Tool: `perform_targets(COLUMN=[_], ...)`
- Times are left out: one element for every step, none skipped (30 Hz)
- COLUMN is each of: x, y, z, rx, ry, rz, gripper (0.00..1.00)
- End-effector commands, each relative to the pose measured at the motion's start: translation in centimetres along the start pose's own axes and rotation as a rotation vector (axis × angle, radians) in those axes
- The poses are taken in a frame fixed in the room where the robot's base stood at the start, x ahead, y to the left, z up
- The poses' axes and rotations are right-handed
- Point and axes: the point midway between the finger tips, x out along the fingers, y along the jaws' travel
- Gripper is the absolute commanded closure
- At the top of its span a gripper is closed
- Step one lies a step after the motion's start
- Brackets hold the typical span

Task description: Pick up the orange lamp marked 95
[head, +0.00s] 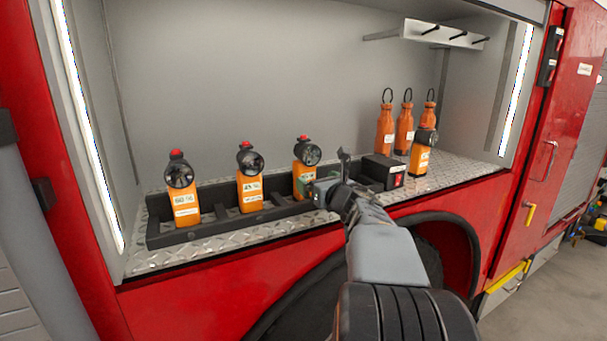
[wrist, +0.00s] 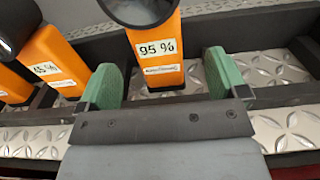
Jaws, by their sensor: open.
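The orange lamp marked 95 % (wrist: 157,62) stands upright in the wrist view, its dark round head cut off at the top edge. In the head view this appears to be the third lamp in the rack (head: 304,176), its label partly hidden by my gripper. My gripper (head: 330,190) is open, with green pads. In the wrist view my gripper (wrist: 160,85) has one pad on each side of the lamp's lower body, with gaps showing. I cannot tell how far the lamp reaches in between the pads.
Two similar lamps, left (head: 184,200) and middle (head: 250,185), stand in the black rack (head: 160,241). Another lamp (head: 421,155) stands right, beside a black box (head: 382,170). Orange bottles (head: 385,130) stand behind it. A peg rail (head: 440,35) hangs above.

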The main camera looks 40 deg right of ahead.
Motion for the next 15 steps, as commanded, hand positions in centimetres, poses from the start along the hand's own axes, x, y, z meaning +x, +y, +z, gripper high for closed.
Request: perform_targets(x=[0.6, 0.8, 1.1, 1.2, 1.3, 1.4, 1.6, 1.8, 2.2, 2.6, 3.0, 3.6, 4.1, 4.5, 5.0], y=[0.1, 0.1, 0.1, 0.1, 0.2, 0.2, 0.2, 0.2, 0.3, 0.4, 0.5, 0.5, 0.6, 0.6, 0.7], z=[0.1, 0.1, 0.0, 0.0, 0.0, 0.0, 0.1, 0.1, 0.2, 0.3, 0.3, 0.5, 0.5, 0.5, 0.4], rx=[0.002, 0.003, 0.003, 0.002, 0.002, 0.001, 0.002, 0.002, 0.004, 0.004, 0.004, 0.005, 0.004, 0.005, 0.005], ry=[0.0, 0.0, 0.001, 0.001, 0.0, 0.0, 0.0, 0.0, 0.001, 0.002, 0.002, 0.002, 0.002, 0.002, 0.002], rz=[0.002, 0.002, 0.003, 0.003, 0.003, 0.002, 0.003, 0.003, 0.004, 0.005, 0.006, 0.006, 0.006, 0.006, 0.007], gripper=[0.08, 0.08, 0.08, 0.08, 0.08, 0.08, 0.08, 0.08, 0.08, 0.08, 0.08, 0.08, 0.08, 0.08, 0.08])
